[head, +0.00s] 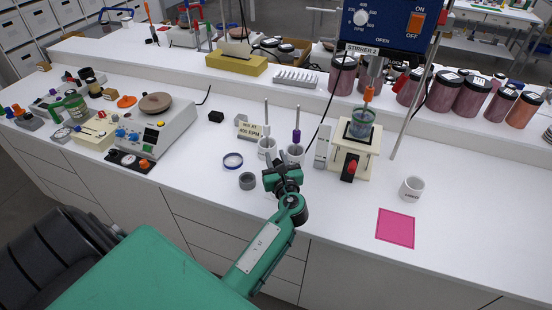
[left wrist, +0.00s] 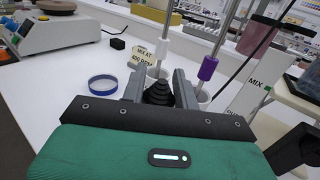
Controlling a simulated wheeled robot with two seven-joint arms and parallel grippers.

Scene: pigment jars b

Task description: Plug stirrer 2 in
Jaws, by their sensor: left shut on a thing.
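Stirrer 2 (head: 382,22) is a blue box with a dial, an orange ON/OFF switch and a "STIRRER 2" label, at the upper right of the head view. A thin black cable (head: 322,118) hangs from near it down toward my left gripper. My left gripper (head: 283,178) is low over the bench, in front of two white cups. It is shut on a black ribbed plug (left wrist: 158,92), seen between the fingers in the left wrist view. The plug's front end is hidden. I cannot make out a socket. My right gripper is not in view.
White cups (head: 267,146) with upright rods stand just beyond the gripper. A cream stand (head: 352,150) with a beaker is right. A pink square (head: 395,229) and white cup (head: 412,188) are further right.

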